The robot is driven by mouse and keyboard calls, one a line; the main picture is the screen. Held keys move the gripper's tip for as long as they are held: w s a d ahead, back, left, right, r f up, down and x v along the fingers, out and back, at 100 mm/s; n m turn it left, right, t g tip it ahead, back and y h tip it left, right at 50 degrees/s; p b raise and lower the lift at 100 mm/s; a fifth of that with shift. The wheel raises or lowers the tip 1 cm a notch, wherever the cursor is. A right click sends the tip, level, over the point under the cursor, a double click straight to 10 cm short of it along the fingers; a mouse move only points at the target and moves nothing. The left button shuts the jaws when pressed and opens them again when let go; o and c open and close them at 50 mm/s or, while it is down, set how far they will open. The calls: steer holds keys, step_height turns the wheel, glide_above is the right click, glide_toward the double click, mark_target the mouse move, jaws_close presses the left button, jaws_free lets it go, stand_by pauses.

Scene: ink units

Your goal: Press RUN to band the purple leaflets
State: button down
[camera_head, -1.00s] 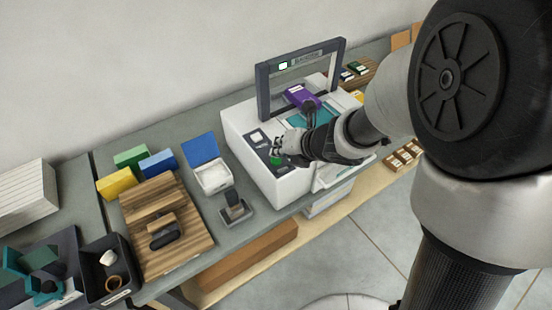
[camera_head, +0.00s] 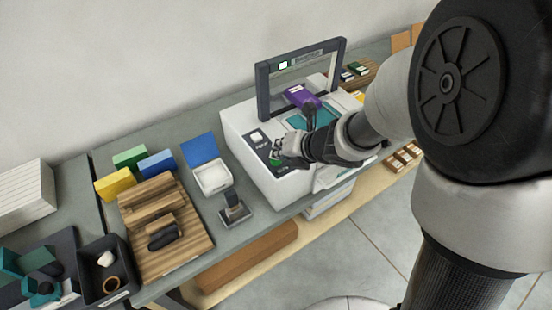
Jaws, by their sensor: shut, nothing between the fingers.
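The white banding machine (camera_head: 263,178) stands on the bench with a dark arch (camera_head: 262,92) over its top. The purple leaflets (camera_head: 302,96) lie in a stack on the machine, within the arch. A dark control panel on the machine's left side holds a green button (camera_head: 275,162) and a white button (camera_head: 257,137). My gripper (camera_head: 276,152) is shut and empty, with its tips over the panel at the green button. I cannot tell whether the tips touch it. The button's label is too small to read. A small display on the arch (camera_head: 283,65) shows a white patch and a green mark.
An open white box with a blue lid (camera_head: 206,154), a stamp-like tool (camera_head: 234,209) and a wooden stand (camera_head: 166,229) are left of the machine. A black tray (camera_head: 104,270) and coloured blocks (camera_head: 130,158) are farther left.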

stand_by(0.5)
steer(key=shift+r+p, duration=0.75)
steer(key=shift+r, duration=0.05)
step_height(320, 180, up, 5)
steer(key=p, duration=0.4)
steer(key=shift+p, duration=0.3)
